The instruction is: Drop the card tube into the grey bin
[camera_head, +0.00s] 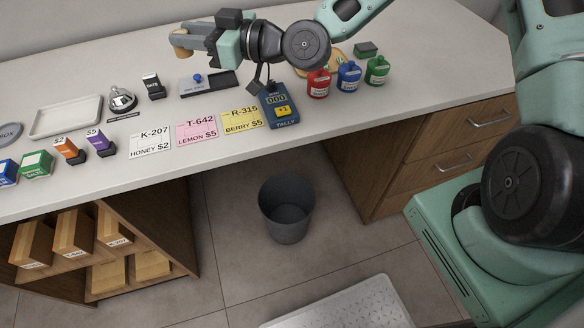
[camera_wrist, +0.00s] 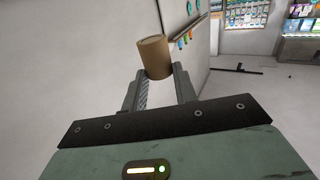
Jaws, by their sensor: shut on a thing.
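The card tube (camera_wrist: 154,58) is a short tan cylinder held between the fingertips of my gripper (camera_wrist: 158,78) in the wrist view. In the head view the tube (camera_head: 181,45) shows at the tip of my gripper (camera_head: 184,43), above the back of the counter and left of the arm. My gripper is shut on it. The grey bin (camera_head: 286,228) stands on the floor in front of the counter, between the shelf unit and the drawers. It looks empty, and the tube is far above and to the left of it.
The counter (camera_head: 330,118) carries price cards (camera_head: 197,133), a blue tally counter (camera_head: 281,107), red, blue and green bottles (camera_head: 348,77), a tray (camera_head: 68,117) and small boxes (camera_head: 68,150). Wooden drawers (camera_head: 440,150) flank the bin on the right, shelves with boxes (camera_head: 75,235) on the left.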

